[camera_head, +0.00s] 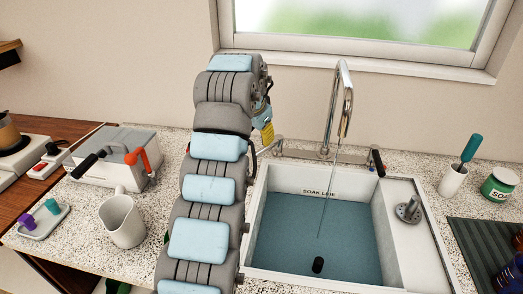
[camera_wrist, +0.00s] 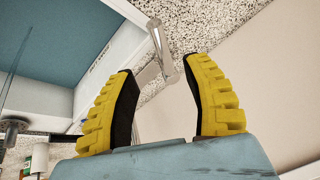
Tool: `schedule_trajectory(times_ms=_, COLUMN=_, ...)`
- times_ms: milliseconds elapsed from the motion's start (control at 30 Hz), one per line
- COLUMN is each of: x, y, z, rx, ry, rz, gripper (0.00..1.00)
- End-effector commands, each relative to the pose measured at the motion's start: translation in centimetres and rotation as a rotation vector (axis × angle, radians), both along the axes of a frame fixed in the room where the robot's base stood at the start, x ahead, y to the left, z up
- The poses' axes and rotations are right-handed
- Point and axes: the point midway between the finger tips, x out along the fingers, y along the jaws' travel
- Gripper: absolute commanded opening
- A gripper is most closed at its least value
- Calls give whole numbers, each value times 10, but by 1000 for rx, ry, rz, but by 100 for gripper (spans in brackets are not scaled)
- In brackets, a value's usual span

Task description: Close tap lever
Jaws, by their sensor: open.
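A chrome tap lever (camera_wrist: 160,48) shows in the wrist view between and just beyond the fingertips of my gripper (camera_wrist: 158,66). The yellow, black-padded fingers are open, one on each side of it; I cannot tell whether either touches it. In the head view the lever (camera_head: 278,146) is at the sink's back left corner, and my gripper (camera_head: 267,131) is beside it, mostly hidden by my arm. The tall chrome tap (camera_head: 346,95) stands behind the sink, and a thin stream falls from its spout into the basin. A dark-ended handle (camera_head: 377,162) is on the right.
The sink (camera_head: 290,175) holds blue water with a small black cylinder (camera_head: 318,265) in it. A white jug (camera_head: 122,220) and a grey box (camera_head: 118,160) are at left. A cup with a teal-handled tool (camera_head: 454,181) and green jar (camera_head: 500,184) stand at right.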

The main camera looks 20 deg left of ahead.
Motion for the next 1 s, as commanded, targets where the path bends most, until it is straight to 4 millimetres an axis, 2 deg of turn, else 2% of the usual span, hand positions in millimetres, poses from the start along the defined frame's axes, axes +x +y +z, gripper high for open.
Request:
schedule_trajectory(times_ms=33, x=3, y=0, z=-10, rx=-2, ry=6, rz=-1, gripper=50)
schedule_trajectory(times_ms=200, x=14, y=2, z=-34, rx=-1, ry=6, rz=1, gripper=50)
schedule_trajectory(times_ms=500, x=30, y=4, z=-66, rx=1, ry=2, rz=0, gripper=50)
schedule_trajectory(times_ms=1000, x=40, y=5, z=-90, rx=0, ry=3, rz=0, gripper=50)
